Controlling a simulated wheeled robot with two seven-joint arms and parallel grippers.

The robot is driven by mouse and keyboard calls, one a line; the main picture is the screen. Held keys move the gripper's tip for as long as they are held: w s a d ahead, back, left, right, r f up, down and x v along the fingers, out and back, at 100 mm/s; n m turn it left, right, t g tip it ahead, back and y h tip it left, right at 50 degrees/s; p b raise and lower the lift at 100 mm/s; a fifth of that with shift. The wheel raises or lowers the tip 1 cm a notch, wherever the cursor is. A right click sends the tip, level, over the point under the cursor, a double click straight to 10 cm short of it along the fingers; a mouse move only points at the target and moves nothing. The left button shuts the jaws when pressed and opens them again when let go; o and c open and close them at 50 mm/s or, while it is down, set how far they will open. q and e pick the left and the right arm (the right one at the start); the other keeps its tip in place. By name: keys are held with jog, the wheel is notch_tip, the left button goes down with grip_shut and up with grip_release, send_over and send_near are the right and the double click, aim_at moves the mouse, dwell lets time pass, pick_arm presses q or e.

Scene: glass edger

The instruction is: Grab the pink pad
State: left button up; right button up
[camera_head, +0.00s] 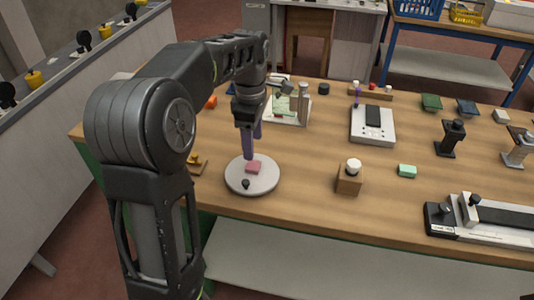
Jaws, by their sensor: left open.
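The pink pad (253,168) is a small block lying on a round pale grey disc (237,182) near the table's front edge, left of the middle. My left arm comes in from the left, and my left gripper (252,150) points down just above the pad. Its purple-grey fingers are open. One finger reaches down close to the pad's left side; whether it touches the pad I cannot tell. My right gripper is not in view.
A wooden block with a white knob (349,180) and a green pad (407,171) stand to the right. A scale (373,125) is farther back. Bare tabletop lies between the disc and the wooden block.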

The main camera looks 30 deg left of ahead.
aim_at(253, 165)
pick_arm(q)
jog(key=shift+s+r, duration=0.2)
jog(key=shift+s, duration=0.1)
jog(key=shift+w+f, duration=0.1)
jog(key=shift+f, duration=1.3)
jog(key=f, duration=0.2)
jog(key=f+p, duration=0.1)
jog(key=f, duration=0.2)
jog(key=shift+w+a+f, duration=0.1)
jog(key=shift+w, duration=0.1)
jog(key=shift+c, duration=0.3)
grip_shut()
